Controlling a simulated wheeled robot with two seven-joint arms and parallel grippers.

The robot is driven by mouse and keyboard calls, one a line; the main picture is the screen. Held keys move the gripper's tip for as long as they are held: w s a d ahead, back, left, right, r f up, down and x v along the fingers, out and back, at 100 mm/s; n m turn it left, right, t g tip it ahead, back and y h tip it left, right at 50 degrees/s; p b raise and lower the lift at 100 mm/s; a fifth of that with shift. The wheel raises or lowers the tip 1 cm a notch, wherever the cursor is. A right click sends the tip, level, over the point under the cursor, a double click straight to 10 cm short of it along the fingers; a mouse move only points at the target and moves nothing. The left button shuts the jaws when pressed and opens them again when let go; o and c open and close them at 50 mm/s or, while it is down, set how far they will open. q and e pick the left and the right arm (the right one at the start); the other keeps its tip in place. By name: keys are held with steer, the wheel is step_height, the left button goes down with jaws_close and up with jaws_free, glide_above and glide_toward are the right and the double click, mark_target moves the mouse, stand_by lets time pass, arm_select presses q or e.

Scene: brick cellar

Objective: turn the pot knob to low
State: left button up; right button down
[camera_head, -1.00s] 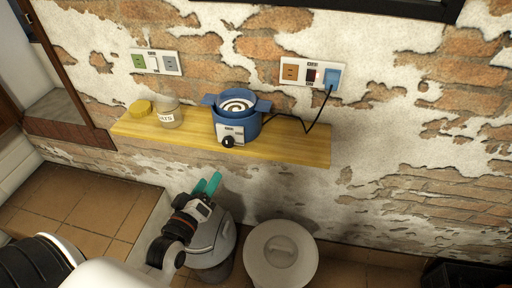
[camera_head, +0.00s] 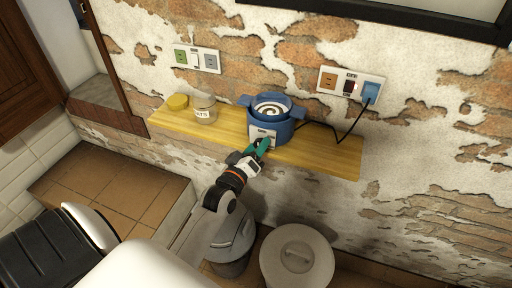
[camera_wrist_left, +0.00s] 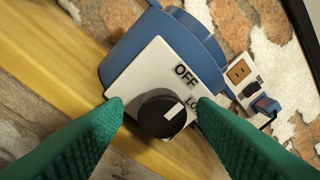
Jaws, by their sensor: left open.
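The blue pot (camera_head: 271,119) stands on the wooden shelf, with a white control panel on its front. In the left wrist view the panel (camera_wrist_left: 172,72) shows "OFF" and part of "Lo". The black knob (camera_wrist_left: 162,113) sits low on the panel, and its white mark points up and right, towards the "Lo" label. My left gripper (camera_head: 262,147) is open in front of the panel. In the wrist view its green fingers (camera_wrist_left: 160,112) lie on either side of the knob; contact cannot be told. My right gripper is not in view.
A black cord runs from the pot to a blue plug (camera_head: 370,92) in the wall socket. A lidded bin (camera_head: 297,262) stands below.

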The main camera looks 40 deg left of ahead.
arm_select(q)
steer(key=c, duration=1)
steer(key=shift+d+r+m+g+y+p, duration=0.1)
steer(key=shift+m+g+y+p, duration=0.15)
steer(key=shift+m+p, duration=2.15)
steer(key=shift+r+m+g+y+p, duration=0.2)
steer(key=shift+m+p, duration=1.45)
steer(key=shift+m, duration=1.45)
steer(key=shift+f, duration=0.15)
steer(key=o, duration=1)
